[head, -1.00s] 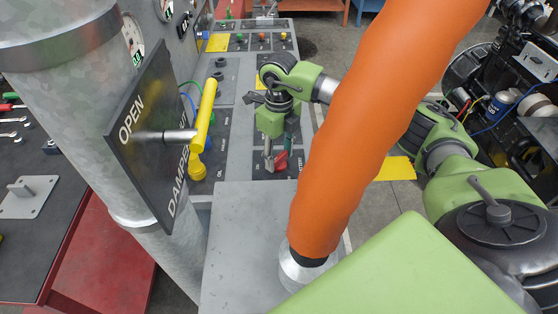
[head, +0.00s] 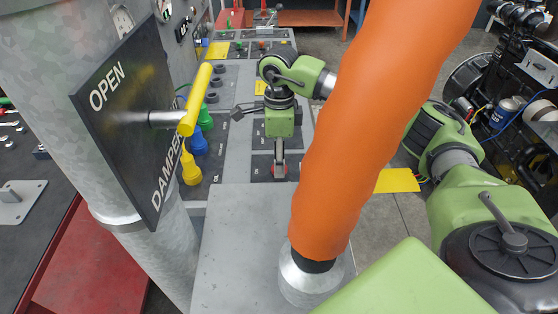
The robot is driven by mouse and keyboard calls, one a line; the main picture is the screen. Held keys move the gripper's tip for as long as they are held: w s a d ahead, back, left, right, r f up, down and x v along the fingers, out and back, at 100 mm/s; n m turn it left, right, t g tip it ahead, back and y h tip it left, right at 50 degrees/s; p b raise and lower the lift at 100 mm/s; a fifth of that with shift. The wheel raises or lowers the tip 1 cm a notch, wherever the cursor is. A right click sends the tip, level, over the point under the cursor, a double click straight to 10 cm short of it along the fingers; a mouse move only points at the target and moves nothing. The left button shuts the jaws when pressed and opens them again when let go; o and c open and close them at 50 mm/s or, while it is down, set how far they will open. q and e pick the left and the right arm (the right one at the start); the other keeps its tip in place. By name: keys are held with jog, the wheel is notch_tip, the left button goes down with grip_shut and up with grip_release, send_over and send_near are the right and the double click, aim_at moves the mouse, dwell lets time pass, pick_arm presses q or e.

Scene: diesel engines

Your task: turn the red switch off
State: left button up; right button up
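The red switch (head: 280,171) sits on a dark panel of the grey console, in the middle of the head view. It is small and partly hidden by my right gripper. My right gripper (head: 279,160) points down right at the red switch, its fingertips overlapping it in this view. I cannot tell whether the fingers touch the switch, and their opening is too small and edge-on to judge. My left gripper is not in view.
A yellow damper handle (head: 198,98) sticks out from a black OPEN/DAMPER plate (head: 122,150) on a grey pipe at left. Blue, green and yellow knobs (head: 190,168) stand left of the gripper. A thick orange hose (head: 350,150) rises in front, right of the switch.

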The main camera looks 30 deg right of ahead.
jog(key=shift+w+r, duration=0.1)
dwell(0.5)
jog(key=o, duration=1.1)
notch_tip(320, 180, up, 12)
